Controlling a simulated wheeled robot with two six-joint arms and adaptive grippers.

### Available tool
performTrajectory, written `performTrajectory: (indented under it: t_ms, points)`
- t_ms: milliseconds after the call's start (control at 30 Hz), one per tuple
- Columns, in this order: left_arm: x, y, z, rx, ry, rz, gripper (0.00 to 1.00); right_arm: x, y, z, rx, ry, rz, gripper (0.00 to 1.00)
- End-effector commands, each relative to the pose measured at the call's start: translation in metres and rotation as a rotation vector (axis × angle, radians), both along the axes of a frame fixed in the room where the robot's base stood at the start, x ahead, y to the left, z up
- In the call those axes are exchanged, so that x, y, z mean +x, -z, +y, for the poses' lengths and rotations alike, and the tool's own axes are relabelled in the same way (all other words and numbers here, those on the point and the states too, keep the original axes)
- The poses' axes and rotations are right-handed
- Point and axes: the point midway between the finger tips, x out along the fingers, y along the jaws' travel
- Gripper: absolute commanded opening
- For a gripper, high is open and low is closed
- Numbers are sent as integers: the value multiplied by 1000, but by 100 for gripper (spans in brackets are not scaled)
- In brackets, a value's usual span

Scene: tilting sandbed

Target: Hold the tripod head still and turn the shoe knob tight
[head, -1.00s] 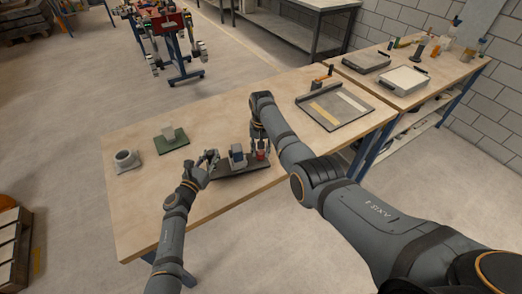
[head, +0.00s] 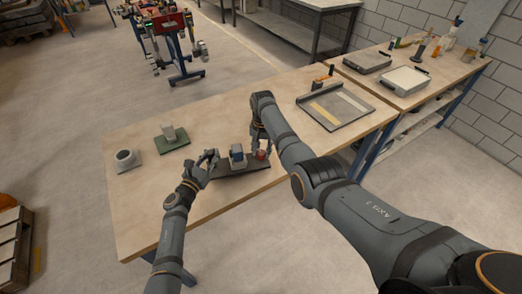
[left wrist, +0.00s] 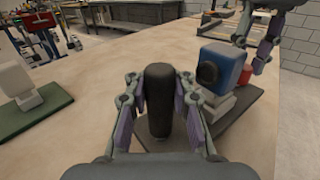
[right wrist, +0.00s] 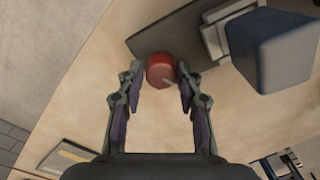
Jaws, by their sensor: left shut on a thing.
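The tripod head (head: 237,157), a blue-grey block on a pale mount, stands on a dark base plate (head: 228,171) near the table's front edge. It shows blue with a dark round face in the left wrist view (left wrist: 228,68). My left gripper (head: 212,158) is shut on an upright black handle (left wrist: 160,95) beside the block. The red shoe knob (right wrist: 161,70) lies at the plate's right end, also in the head view (head: 261,155). My right gripper (right wrist: 160,78) points down at it, open, one finger on each side. Whether the fingers touch it is unclear.
A grey tray (head: 335,108) lies at the back right. The wooden table between is clear.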

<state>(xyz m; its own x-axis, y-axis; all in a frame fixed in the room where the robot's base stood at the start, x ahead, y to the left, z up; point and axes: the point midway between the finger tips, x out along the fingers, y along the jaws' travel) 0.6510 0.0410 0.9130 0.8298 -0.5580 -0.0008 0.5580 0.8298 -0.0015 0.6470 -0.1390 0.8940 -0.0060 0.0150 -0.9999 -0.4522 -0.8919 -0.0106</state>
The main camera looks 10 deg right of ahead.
Motion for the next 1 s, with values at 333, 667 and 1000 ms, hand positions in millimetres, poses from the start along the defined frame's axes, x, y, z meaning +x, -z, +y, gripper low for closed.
performTrajectory:
  t_ms: [333, 667, 1000]
  points:
    - [1, -2, 1, 0, -2, -4, 0, 0, 1, -6, -10, 5, 1, 56]
    - [1, -2, 0, -1, 0, -3, 0, 2, -42, -5, -8, 4, -4, 56]
    - [0, -1, 0, -2, 1, -2, 0, 2, -110, -7, -10, 5, 1, 56]
